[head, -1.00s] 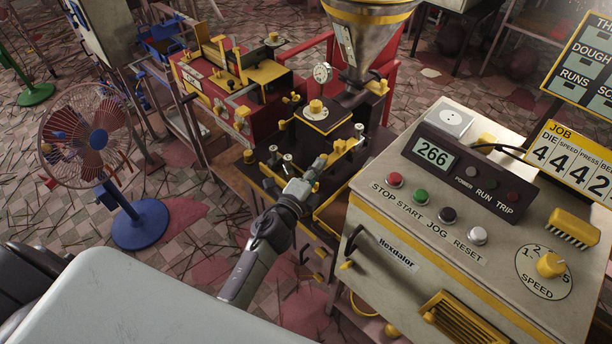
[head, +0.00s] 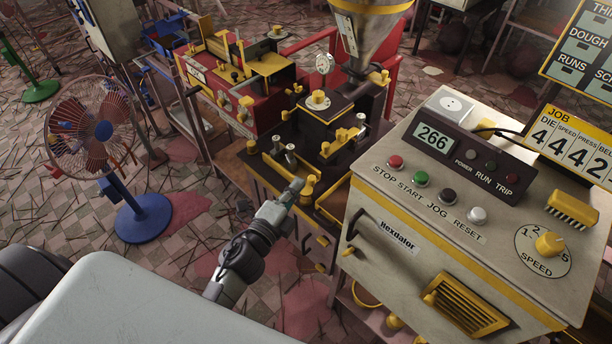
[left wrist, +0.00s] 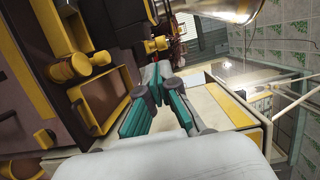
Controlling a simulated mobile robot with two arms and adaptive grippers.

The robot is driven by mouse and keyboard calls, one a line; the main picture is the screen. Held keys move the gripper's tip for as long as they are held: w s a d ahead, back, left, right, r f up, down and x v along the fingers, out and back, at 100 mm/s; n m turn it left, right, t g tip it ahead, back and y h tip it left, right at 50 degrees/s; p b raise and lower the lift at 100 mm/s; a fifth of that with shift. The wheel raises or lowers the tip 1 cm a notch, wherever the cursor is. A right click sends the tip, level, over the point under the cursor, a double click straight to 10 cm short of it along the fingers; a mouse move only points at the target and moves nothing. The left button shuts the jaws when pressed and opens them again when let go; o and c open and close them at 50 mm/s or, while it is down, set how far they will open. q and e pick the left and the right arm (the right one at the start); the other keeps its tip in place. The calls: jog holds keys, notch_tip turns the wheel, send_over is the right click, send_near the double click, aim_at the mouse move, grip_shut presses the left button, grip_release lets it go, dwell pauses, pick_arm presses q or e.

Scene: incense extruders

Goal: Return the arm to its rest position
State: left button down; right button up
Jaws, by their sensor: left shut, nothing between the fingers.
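My left gripper (head: 294,188) is grey with teal finger pads. In the head view it points up and right at the front of the dark extruder (head: 340,112), with its tip beside a yellow knob in the picture. In the left wrist view the two fingers (left wrist: 158,78) come together at their tips, with nothing seen between them. My left arm comes in from the lower left. Whether the tip touches anything is hard to tell. My right gripper is not in view.
A beige control box (head: 455,230) with buttons and a 266 display stands close on the right. A red machine (head: 240,100) stands behind on the left. A fan with a blue base (head: 143,220) stands on the floor at left. Open floor lies between the fan and the extruder.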

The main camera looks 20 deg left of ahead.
pick_arm(q)
jog(key=s+f+n+g+y, duration=0.1)
jog(key=s+f+n+g, duration=0.3)
jog(key=f, duration=0.7)
jog(key=s+f+n+g, duration=0.25)
jog(key=s+f, duration=0.45)
jog(key=f, duration=0.4)
jog(key=s+f+n+g+y, duration=0.1)
jog(key=s+f+n+g, duration=0.3)
jog(key=f, duration=0.8)
jog(key=s+a+f+n+g, duration=0.1)
jog(key=s+f, duration=0.3)
jog(key=s, duration=0.5)
jog(key=s+a+f+n+g, duration=0.1)
jog(key=s+f+n+g, duration=0.2)
jog(key=s, duration=0.6)
jog(key=s+a+f+n+g, duration=0.1)
jog(key=s+f+n+g, duration=0.1)
jog(key=s+f, duration=0.4)
jog(key=s, duration=0.2)
jog(key=shift+s+f, duration=0.4)
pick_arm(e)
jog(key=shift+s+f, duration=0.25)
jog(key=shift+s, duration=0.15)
